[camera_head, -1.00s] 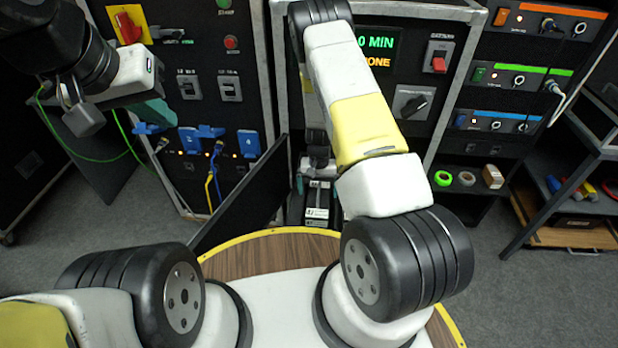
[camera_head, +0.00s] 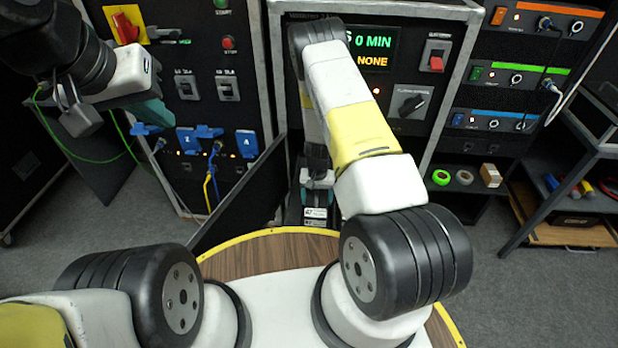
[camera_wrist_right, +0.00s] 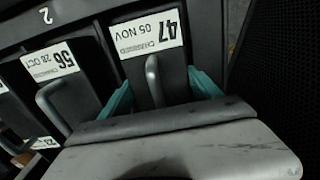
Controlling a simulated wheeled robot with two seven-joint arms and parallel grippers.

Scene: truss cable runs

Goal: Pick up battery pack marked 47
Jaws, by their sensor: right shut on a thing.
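The battery pack marked 47 (camera_wrist_right: 150,34) is a black block with a white label reading 47, 05 NOV, and a bar handle. In the right wrist view my right gripper (camera_wrist_right: 160,92) has its teal fingers on both sides of the handle end and is shut on the pack. In the head view the pack (camera_head: 316,214) shows low in the middle, directly below my right gripper (camera_head: 318,181), and its upper part is partly hidden. My left gripper (camera_head: 150,112) hangs at the upper left, away from the packs; its finger gap is not clear.
A pack marked 56 (camera_wrist_right: 52,64) sits beside pack 47 in the right wrist view. A charging cabinet (camera_head: 405,75) with a display and red switch stands behind my right arm. A dark panel (camera_head: 240,197) stands left of the pack. Green cable (camera_head: 70,150) hangs near my left gripper.

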